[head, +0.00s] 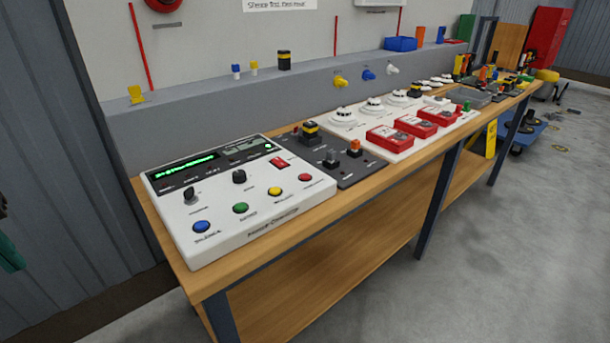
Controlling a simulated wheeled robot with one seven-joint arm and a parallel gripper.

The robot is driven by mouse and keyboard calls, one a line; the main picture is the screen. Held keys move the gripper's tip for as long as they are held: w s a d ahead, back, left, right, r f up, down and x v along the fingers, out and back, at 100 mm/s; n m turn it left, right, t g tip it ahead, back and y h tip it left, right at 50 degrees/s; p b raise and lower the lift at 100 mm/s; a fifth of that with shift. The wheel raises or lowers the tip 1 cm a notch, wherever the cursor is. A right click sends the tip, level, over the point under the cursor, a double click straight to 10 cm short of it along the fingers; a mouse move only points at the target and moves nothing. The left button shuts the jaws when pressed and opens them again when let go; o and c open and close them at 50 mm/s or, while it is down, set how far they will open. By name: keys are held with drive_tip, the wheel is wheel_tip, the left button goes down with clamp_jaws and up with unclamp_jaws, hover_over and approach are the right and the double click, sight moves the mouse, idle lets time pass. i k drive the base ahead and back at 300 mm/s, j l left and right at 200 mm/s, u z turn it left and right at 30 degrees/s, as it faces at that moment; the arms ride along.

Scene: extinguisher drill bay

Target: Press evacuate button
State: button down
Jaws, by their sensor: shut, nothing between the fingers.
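A white control panel (225,250) lies on the near left end of the bench. Along its front edge are a blue button (202,227), a green button (240,208), a yellow button (274,191) and a red button (305,177). The small labels below them are too blurred to read for sure, so I cannot tell which one is the evacuate button. Behind them sit two black knobs, a red rocker switch (278,163) and a display with green text (187,164). My gripper is not in view, and nothing visible touches the panel.
The wooden bench (300,268) runs away to the right. A dark plate (360,176) with switches and white boards with red call points (390,139) stand beyond the panel. A grey ledge backs the bench. The floor in front is clear. An unclear teal object (9,254) shows at left.

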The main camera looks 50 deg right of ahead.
sight(305, 177)
drive_tip(key=k+l, duration=0.65)
drive_tip(key=l, duration=0.25)
